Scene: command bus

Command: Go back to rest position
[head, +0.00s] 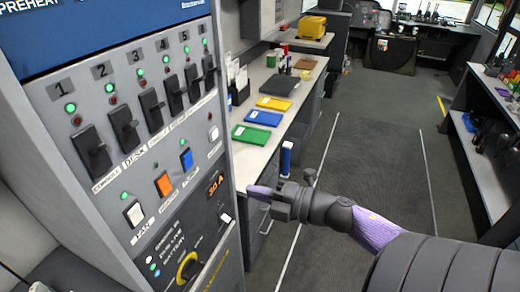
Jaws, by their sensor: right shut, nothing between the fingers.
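My right gripper (262,194) is shut and empty. It is just right of the grey control panel (150,140), level with the panel's lower part; I cannot tell whether it touches the panel. My right arm reaches in from the lower right corner. The panel carries a row of numbered black breaker switches, with green lights lit above them. Below them are a white rocker switch (134,214), an orange one (164,184) and a blue one (187,158). My left gripper is not in view.
A long counter (252,163) behind the panel holds green, blue and yellow folders and a dark closed laptop-like item (279,85). A yellow case (312,26) stands farther back. The aisle floor (380,150) between is clear.

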